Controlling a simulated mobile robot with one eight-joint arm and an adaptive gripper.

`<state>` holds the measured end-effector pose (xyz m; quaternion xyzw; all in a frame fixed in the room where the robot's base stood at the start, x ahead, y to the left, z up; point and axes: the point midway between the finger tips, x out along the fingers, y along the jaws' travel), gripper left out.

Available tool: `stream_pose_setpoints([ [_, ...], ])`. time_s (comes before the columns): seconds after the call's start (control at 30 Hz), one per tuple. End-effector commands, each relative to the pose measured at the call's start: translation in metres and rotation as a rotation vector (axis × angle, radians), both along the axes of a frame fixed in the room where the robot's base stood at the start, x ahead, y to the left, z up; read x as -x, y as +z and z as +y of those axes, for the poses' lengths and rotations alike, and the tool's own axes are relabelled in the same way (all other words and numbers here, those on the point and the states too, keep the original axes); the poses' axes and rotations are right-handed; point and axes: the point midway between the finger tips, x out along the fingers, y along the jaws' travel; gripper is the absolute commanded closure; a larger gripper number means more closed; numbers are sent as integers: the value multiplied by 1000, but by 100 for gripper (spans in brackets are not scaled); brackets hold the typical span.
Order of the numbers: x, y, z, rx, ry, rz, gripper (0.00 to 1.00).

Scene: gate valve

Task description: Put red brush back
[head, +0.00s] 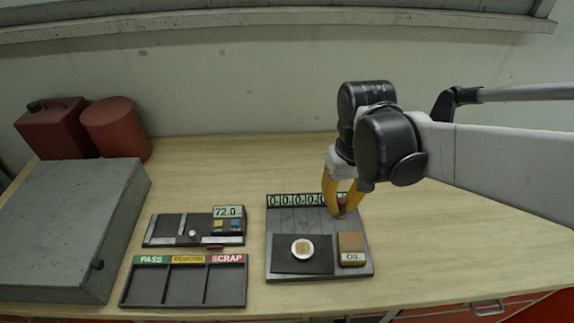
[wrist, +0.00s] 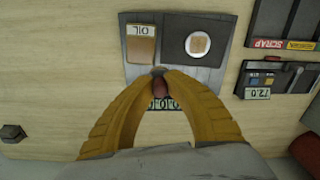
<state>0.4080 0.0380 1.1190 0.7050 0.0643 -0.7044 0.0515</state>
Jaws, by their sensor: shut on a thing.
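My gripper (head: 340,212) has yellow fingers and is shut on a small dark-red piece, which I take to be the red brush (head: 342,203). In the wrist view the red brush (wrist: 160,88) shows between the fingertips (wrist: 160,72), and much of it is hidden by them. The gripper is at the back right of a grey tray (head: 285,222), by the right end of its row of number labels (head: 296,199). I cannot tell whether the brush touches the tray. The tray also bears a dark pad with a white round dish (head: 302,248) and a tan OIL block (head: 351,248).
To the left stand a PASS/REWORK/SCRAP tray (head: 184,287) and a gauge unit reading 72.0 (head: 228,212). A grey box (head: 65,230) and red cans (head: 115,128) fill the far left.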

Motion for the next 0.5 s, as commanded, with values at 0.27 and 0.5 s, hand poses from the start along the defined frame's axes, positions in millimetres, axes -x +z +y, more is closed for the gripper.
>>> stream_pose_setpoints([
  [0.27, -30, -36, 46, 0, 4, 0, 100],
  [0.5, -56, -64, 86, 0, 1, 0, 100],
])
